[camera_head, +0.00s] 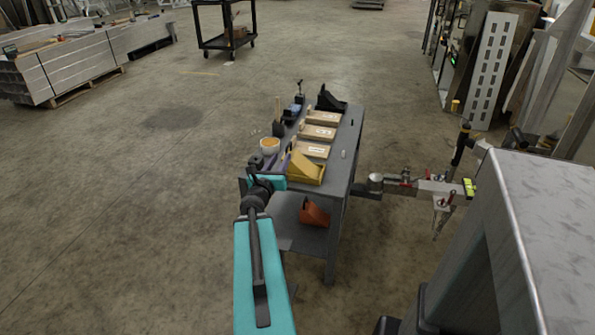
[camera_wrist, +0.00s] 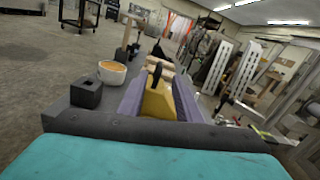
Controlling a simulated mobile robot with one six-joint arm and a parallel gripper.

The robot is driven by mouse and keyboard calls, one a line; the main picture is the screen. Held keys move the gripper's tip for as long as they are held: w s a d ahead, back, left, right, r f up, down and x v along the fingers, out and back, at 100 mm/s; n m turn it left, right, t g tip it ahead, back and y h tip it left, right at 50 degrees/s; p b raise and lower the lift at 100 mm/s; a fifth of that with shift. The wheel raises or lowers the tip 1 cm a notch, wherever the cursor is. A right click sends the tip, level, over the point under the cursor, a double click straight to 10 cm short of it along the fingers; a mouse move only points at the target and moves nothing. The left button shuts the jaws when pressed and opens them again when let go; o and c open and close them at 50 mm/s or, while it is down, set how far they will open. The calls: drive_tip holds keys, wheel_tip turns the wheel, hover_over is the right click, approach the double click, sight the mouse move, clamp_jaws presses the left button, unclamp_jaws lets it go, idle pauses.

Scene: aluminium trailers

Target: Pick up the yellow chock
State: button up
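The yellow chock (camera_head: 306,168) lies on the near end of the grey workbench (camera_head: 345,150). In the wrist view the yellow chock (camera_wrist: 158,104) shows straight ahead, with a dark upright part in front of it. My gripper (camera_head: 284,163) is at the near left side of the chock. In the wrist view my gripper (camera_wrist: 161,88) has its two purple fingers spread apart, one on each side of the chock. I cannot make out clear gaps between fingers and chock. The far finger is mostly hidden in the head view.
A cup with orange contents (camera_head: 269,145) and a small black block (camera_wrist: 86,93) stand left of the gripper. Several wooden boxes (camera_head: 319,133) lie behind the chock. An orange chock (camera_head: 314,214) sits on the lower shelf. A vise-like arm (camera_head: 405,185) juts out right of the bench.

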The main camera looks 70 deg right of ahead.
sight(286, 149)
drive_tip(key=shift+d+b, duration=0.55)
drive_tip(key=shift+b, duration=1.55)
drive_tip(key=shift+w+d, duration=0.1)
drive_tip(key=shift+d, duration=1.3)
drive_tip(key=shift+d, duration=0.1)
drive_tip(key=shift+w+d, duration=0.15)
drive_tip(key=shift+d, duration=2.35)
clamp_jaws()
drive_tip(key=shift+r, duration=0.1)
